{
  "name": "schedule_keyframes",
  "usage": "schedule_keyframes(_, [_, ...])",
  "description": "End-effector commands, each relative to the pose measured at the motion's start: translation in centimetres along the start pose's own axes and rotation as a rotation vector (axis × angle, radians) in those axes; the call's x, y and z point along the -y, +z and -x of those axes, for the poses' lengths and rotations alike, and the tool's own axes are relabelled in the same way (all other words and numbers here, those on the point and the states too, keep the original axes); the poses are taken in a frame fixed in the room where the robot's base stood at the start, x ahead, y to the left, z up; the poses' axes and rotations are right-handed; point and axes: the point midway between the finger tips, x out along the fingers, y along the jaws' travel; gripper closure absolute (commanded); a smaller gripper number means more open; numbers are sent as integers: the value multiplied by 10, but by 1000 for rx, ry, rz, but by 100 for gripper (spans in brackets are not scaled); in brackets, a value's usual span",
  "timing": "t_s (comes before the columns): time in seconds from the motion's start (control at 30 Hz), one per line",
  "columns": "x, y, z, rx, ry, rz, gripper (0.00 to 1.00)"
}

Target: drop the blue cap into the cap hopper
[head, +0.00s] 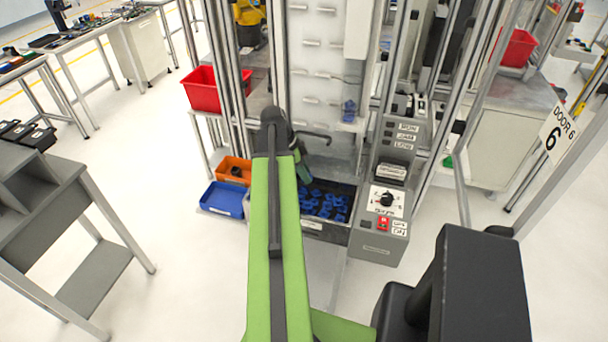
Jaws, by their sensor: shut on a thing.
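My gripper (314,138) shows only in part, as dark parts past the end of my green arm, in front of the machine. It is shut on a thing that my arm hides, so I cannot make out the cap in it. Below it is a dark open bin (312,224) at the machine's foot, which looks like the cap hopper. Several blue caps (326,205) lie in it. One more blue piece (348,111) sits higher up on the machine's pale panel, right of my gripper.
A grey control box (378,240) with a dial stands right of the bin. An orange bin (234,170) and a blue bin (221,199) are to its left. A red bin (202,90) sits higher, beside metal posts. A grey bench (75,205) is at left, with clear floor between.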

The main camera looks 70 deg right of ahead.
Motion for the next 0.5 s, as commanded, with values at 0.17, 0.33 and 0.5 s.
schedule_keyframes(0.17, [0, 17, -28, 0, -3, 7, 100])
schedule_keyframes(0.33, [-1, 26, -43, 0, -4, 10, 100])
schedule_keyframes(0.5, [-1, 26, -42, 0, -4, 11, 100])
